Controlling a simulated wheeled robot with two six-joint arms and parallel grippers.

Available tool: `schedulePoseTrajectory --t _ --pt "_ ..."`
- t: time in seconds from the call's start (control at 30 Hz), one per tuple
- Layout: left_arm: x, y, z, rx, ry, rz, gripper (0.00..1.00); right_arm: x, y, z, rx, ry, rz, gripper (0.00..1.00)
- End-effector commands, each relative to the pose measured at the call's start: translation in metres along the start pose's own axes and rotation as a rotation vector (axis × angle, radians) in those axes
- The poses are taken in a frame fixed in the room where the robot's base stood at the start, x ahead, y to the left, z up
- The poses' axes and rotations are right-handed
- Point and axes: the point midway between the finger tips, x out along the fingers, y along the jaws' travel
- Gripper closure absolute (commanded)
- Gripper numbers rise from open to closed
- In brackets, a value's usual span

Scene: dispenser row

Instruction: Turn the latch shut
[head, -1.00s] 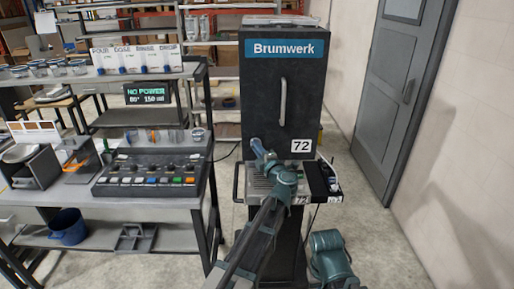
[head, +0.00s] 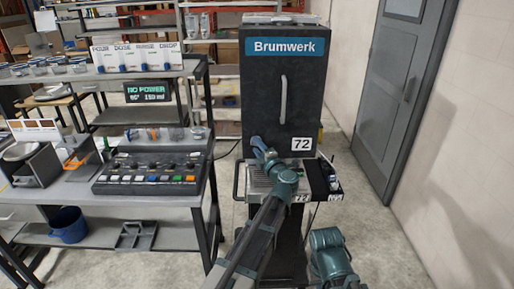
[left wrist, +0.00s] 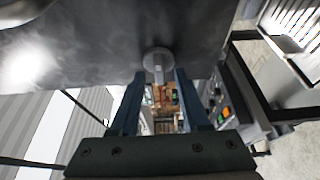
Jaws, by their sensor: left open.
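The dark Brumwerk cabinet (head: 257,100) stands upright with its front door closed and a vertical handle (head: 283,100) on it. The latch (left wrist: 158,65), a round pale disc with a narrow bar, shows on the dark panel in the left wrist view. My left gripper (head: 257,143) is at the lower left of the cabinet front and hides the latch in the head view. In the left wrist view its fingers (left wrist: 159,80) are open, one on each side of the latch bar. I cannot tell whether they touch it. My right gripper is out of view.
A label 72 (head: 301,144) is at the cabinet's lower right. A shelf (head: 325,180) juts out below the front. On the left stands a bench with a button panel (head: 150,178) and a NO POWER display (head: 147,92). A grey door (head: 395,80) is at the right.

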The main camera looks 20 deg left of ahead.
Motion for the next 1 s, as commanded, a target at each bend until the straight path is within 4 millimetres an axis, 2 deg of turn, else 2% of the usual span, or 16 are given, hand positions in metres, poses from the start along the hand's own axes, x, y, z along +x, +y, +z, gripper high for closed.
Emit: schedulePoseTrajectory --t 0.4,0.53,0.73,1.0 --pt "-0.079 0.000 -0.001 0.000 -0.003 0.000 0.54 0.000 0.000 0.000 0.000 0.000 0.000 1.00" --pt "-0.099 0.000 -0.001 0.000 -0.003 0.000 0.54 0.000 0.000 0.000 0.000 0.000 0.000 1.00" --pt "-0.115 0.000 -0.001 0.000 -0.001 0.000 0.54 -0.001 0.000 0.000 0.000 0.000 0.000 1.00" --pt "-0.117 0.000 0.000 0.000 0.000 0.000 0.54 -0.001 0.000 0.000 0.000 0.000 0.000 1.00"
